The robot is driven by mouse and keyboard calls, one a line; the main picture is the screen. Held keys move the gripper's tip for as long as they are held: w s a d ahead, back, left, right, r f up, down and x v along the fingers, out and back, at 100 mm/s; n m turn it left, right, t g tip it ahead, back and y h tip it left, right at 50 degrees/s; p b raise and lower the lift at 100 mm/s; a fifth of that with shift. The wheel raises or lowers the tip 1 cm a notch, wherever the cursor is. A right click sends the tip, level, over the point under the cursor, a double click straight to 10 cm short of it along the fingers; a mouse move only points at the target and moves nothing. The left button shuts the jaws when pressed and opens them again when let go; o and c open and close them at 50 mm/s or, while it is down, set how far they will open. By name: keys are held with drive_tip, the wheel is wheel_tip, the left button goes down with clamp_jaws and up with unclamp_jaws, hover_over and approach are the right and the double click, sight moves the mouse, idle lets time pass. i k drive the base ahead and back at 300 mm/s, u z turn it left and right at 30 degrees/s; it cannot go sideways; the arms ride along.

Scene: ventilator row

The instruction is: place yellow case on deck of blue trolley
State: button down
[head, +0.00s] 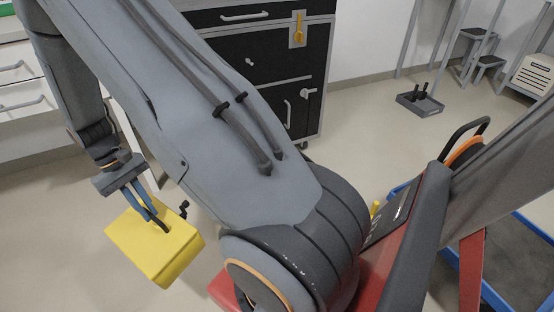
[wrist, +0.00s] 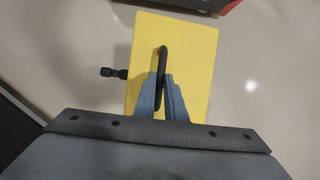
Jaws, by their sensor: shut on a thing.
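The yellow case (head: 155,245) hangs from my gripper (head: 146,207) at the left of the head view. It is a yellow box with a black handle on top and a small black fitting at its side. In the wrist view the case (wrist: 198,55) lies below the blue fingers of my gripper (wrist: 163,80), which are shut on its handle. The blue trolley (head: 530,228) shows at the lower right of the head view as a blue-rimmed frame with a dark deck. My own body hides much of it.
A black drawer cabinet (head: 275,60) with a yellow tag stands at the back. White drawers (head: 20,100) stand at the far left. A dark tray (head: 420,103) lies on the floor at right, near stools (head: 487,62). The floor between is clear.

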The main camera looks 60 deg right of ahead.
sight(508, 253)
drive_tip(key=k, duration=0.45)
drive_tip(key=u, duration=0.9)
drive_tip(key=i, duration=0.85)
drive_tip(key=z, duration=4.9)
